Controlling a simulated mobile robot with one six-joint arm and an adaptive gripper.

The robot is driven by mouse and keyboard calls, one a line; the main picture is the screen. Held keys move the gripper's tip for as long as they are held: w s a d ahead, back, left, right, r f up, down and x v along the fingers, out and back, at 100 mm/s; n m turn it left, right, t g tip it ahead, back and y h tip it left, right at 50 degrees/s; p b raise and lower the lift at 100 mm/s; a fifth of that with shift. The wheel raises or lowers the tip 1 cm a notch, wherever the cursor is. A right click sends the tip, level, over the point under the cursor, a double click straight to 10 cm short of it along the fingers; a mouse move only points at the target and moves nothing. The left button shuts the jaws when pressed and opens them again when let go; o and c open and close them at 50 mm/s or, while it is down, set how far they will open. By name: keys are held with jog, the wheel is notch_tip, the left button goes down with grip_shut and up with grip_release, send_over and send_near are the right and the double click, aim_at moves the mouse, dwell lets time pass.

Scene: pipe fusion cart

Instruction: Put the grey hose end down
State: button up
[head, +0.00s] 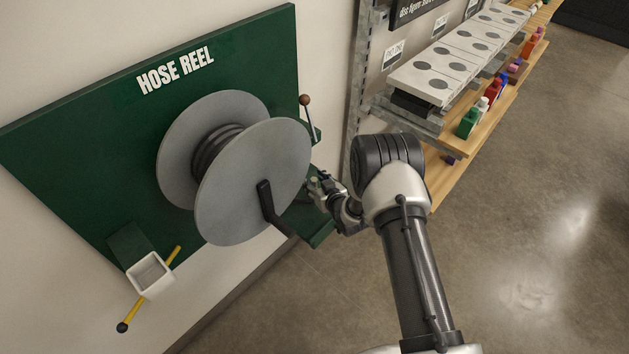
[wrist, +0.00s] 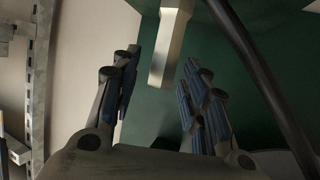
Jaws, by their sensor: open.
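My gripper (head: 317,186) is beside the right side of the hose reel (head: 255,180), close to the green board. In the wrist view its blue-padded fingers (wrist: 160,88) are spread apart, with a gap between them. A pale grey, square-sided bar (wrist: 171,48) hangs down from the top, in line with that gap; it may be the hose end, but I cannot be sure. It does not look gripped. A dark curved length (wrist: 262,85) runs down the right side; I cannot tell whether it is hose. Dark hose (head: 213,150) is wound on the reel.
The reel's dark crank (head: 268,205) sticks out near my gripper. A lever with a brown knob (head: 305,100) is above it. A white square box (head: 150,274) with yellow rods is low left. Shelves with bottles (head: 468,122) stand at right. The floor at right is clear.

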jog(key=shift+r+p, duration=0.25)
jog(key=shift+p, duration=0.05)
jog(key=p+v, duration=0.3)
jog(key=v, duration=0.9)
jog(key=w+d+r+h, duration=0.1)
jog(key=w+d+r, duration=0.1)
jog(key=r, duration=0.4)
jog(key=w+d+r+h, duration=0.2)
jog(key=r, duration=0.3)
jog(key=s+d+r+m+g+h, duration=0.1)
jog(key=s+d+r+h, duration=0.15)
jog(key=r, duration=0.45)
jog(key=s+d+r+m+g+h, duration=0.1)
jog(key=s+d+r, duration=0.3)
jog(key=r, duration=0.3)
jog(key=s+d+r+m+g, duration=0.1)
jog(key=s+d+r, duration=0.1)
jog(key=s+r, duration=0.45)
jog(key=s+d+r+m+g, duration=0.2)
jog(key=s+r, duration=0.1)
jog(key=s, duration=0.6)
jog(key=s+g, duration=0.2)
jog(key=s, duration=1.4)
jog(key=shift+a+r+m, duration=0.4)
jog(key=shift+a, duration=0.05)
